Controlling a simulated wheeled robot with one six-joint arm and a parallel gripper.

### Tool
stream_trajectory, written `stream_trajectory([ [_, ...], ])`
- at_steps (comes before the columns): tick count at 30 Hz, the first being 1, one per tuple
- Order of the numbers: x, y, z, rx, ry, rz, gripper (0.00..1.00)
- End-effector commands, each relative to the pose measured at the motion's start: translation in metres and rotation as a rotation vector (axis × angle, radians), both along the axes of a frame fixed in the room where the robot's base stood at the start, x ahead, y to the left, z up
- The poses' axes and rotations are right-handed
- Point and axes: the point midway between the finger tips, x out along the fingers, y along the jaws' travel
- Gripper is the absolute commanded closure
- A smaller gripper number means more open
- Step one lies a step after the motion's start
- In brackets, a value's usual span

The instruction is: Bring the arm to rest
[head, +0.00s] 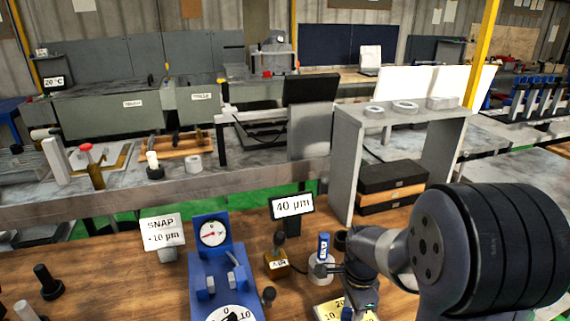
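My arm reaches in from the lower right, with a large dark joint nearest the camera and a grey link running left. At its end my gripper (358,290) points down over the wooden bench (120,265). It is small, dark and partly covered by my own wrist, so its fingers cannot be made out. Beside it on the left stands a white holder with a blue-labelled upright piece (323,247). Below it lies a yellow-marked block (345,309), partly cut off by the lower edge. I cannot tell whether the gripper touches either one.
A blue dial gauge stand (212,260), a "SNAP -10 µm" sign (163,233), a "40 µm" display (292,207) and a small brass block (277,263) stand left of the gripper. A grey shelf (348,160) rises behind it.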

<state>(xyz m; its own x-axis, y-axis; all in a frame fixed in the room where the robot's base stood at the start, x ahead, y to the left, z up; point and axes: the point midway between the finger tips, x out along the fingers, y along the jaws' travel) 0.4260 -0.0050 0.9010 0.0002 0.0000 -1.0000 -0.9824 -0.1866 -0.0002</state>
Motion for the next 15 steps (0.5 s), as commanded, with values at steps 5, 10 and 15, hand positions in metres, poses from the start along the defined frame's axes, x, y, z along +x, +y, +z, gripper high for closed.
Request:
stream_trajectory([
  [5, 0.0003, 0.0001, 0.0001, 0.000, 0.000, 0.146, 0.64],
  [10, 0.0004, 0.0002, 0.0001, 0.000, 0.000, 0.286, 0.64],
  [15, 0.0006, 0.0002, 0.0001, 0.000, 0.000, 0.419, 0.64],
])
